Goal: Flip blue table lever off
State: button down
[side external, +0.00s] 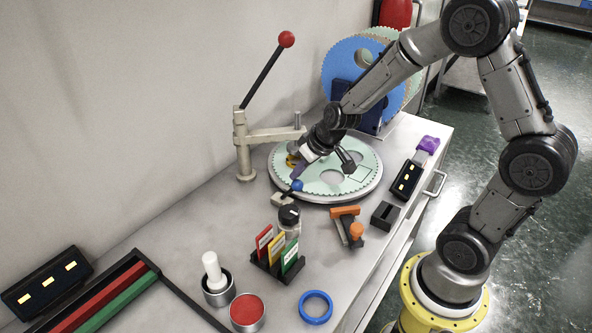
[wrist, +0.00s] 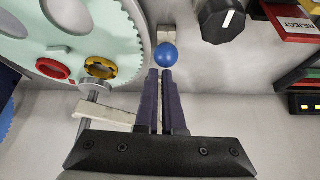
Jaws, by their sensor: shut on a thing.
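The blue table lever has a round blue knob (side external: 297,186) above a small pale base (side external: 281,199), at the front left edge of the round lapping table (side external: 276,180). In the wrist view its knob (wrist: 166,55) lies just beyond my fingertips, with the pale base behind it. My gripper (side external: 297,172) reaches down over the table's near left edge. In the wrist view its dark purple fingers (wrist: 160,75) are nearly together, shut on the lever at the knob end. The exact contact is hidden.
A red-knobbed lever (side external: 286,40) on a pale post with a side beam stands left of the arm. Yellow (wrist: 101,67) and red (wrist: 52,69) rings lie on the toothed disc.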

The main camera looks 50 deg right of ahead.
jog(key=shift+s+a+f+g, duration=0.2)
jog(key=shift+s+f+g, duration=0.2)
jog(key=shift+s+f, duration=0.6)
jog(key=s+r, duration=0.4)
jog(key=s, duration=0.3)
jog(key=shift+s+r+t, duration=0.15)
jog(key=shift+s+t, duration=0.25)
jog(key=s+a+r+n+t+y, duration=0.1)
jog(key=a+r, duration=0.2)
jog(key=r, duration=0.3)
jog(key=s+a+r+n+t, duration=0.1)
jog(key=s+a+r+n, duration=0.1)
jog(key=a+r, duration=0.35)
jog(key=s+d+r+m+g, duration=0.1)
jog(key=s+d+g, duration=0.1)
jog(key=s, duration=0.8)
jog(key=shift+s+r+m, duration=0.25)
jog(key=shift+s+m, duration=0.15)
